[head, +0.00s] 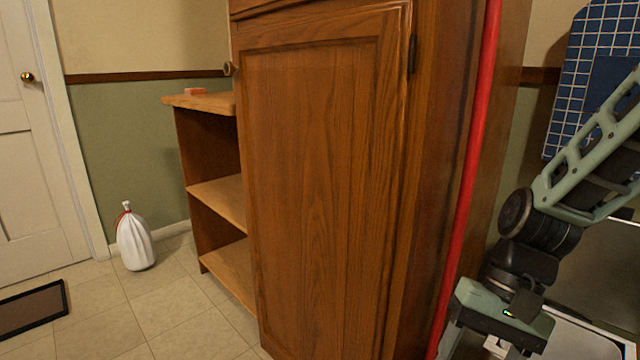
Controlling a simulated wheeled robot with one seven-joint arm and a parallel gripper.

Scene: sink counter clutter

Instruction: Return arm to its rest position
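My arm comes in from the right edge, bent downward beside the tall wooden cabinet (325,190). My gripper (498,322) is at its lower end, at the bottom right of the head view. Its body hangs low, close to a red pole (470,170) on the cabinet's right side. The fingertips are not clearly shown, so I cannot tell whether it is open or shut, or whether it holds anything.
A wooden shelf unit (222,200) stands left of the cabinet, with a small pinkish block (195,91) on top. A tied white bag (135,240) and a dark mat (32,309) lie on the tiled floor near a white door (30,150). A blue checked cloth (590,65) hangs at right.

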